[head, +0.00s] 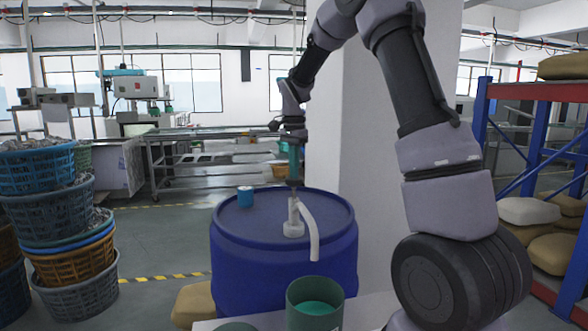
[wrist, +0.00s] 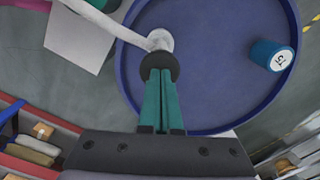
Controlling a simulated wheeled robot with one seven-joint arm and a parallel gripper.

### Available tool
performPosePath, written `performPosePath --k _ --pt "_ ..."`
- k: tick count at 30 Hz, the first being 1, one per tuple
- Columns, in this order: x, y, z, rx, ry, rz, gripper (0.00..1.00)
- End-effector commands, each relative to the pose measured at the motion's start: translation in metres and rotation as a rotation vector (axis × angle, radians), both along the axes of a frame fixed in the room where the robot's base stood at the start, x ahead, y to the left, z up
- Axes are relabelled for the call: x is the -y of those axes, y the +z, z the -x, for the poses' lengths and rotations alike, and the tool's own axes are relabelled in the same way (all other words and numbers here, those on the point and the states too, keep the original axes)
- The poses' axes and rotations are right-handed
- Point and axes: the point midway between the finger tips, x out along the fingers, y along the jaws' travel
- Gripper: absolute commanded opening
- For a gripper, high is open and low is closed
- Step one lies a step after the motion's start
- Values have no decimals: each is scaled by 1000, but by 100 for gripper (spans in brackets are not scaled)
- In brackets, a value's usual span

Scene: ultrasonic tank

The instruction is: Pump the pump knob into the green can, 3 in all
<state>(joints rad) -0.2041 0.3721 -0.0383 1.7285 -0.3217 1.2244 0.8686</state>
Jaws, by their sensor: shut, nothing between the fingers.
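The pump knob (wrist: 158,66) is a dark round disc at the top of the white pump (head: 293,228), which stands upright on the blue drum (head: 283,265). A white spout (head: 310,232) bends from the pump toward the near side and ends above the green can (head: 301,293). The can is dark green, open at the top, with teal inside. My gripper (head: 293,182) points down over the pump, shut and empty. In the wrist view its green fingertips (wrist: 160,76) meet the knob's edge; I cannot tell whether they touch or press it. The knob is mostly hidden in the head view.
A small blue can (head: 245,197) marked 15 stands on the drum's left side. A pale surface (head: 356,306) carries the green can and another green round thing (head: 236,327). Stacked baskets (head: 50,225) stand left, a rack (head: 535,92) right, a white pillar behind.

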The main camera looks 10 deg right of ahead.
Motion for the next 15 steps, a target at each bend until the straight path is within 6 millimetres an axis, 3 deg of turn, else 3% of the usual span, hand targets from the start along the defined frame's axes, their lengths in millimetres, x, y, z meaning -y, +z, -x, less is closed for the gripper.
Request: performPosePath --k 15 --pt "0 41 0 1 -2 -1 0"
